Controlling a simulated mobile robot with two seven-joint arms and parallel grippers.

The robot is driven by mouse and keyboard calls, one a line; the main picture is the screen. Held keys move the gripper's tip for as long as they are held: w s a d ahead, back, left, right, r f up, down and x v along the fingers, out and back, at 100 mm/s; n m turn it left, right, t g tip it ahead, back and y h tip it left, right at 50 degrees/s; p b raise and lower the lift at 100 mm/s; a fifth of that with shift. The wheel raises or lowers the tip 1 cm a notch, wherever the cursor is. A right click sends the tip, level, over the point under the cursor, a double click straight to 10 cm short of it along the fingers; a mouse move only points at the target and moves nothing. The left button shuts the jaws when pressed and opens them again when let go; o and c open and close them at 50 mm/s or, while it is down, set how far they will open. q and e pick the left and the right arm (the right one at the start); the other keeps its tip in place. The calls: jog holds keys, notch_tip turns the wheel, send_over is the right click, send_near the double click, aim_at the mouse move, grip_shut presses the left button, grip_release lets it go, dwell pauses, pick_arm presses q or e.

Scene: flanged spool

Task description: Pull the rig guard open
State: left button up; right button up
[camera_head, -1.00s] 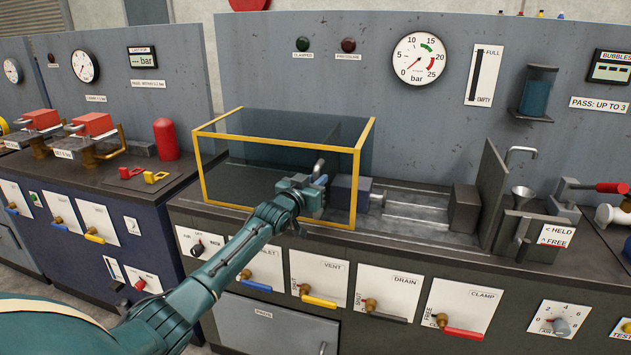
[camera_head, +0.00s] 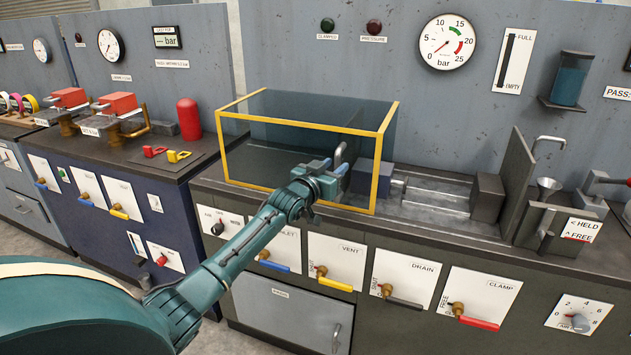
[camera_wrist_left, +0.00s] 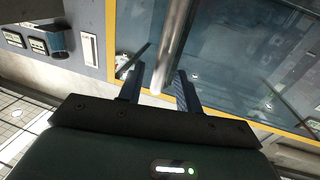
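The rig guard (camera_head: 390,125) is a see-through box with a yellow frame on the bench of the middle rig. It stands down over the left part of the bench. Its grey bar handle (camera_head: 341,153) is on the front face, near the right post. My left gripper (camera_head: 338,172) is at this handle in the head view. In the left wrist view the handle (camera_wrist_left: 172,45) runs down between the two fingers of my left gripper (camera_wrist_left: 160,88), with a gap seen on each side. The fingers are apart. My right gripper is in neither view.
A dark block (camera_head: 372,178) and a rail assembly (camera_head: 435,190) are right of the gripper. Valve panels with coloured levers line the bench front below my arm. A red cylinder (camera_head: 188,118) stands on the left bench.

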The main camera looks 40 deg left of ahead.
pick_arm(q)
jog(key=s, duration=1)
jog(key=shift+s+d, duration=0.2)
jog(key=shift+s, duration=0.2)
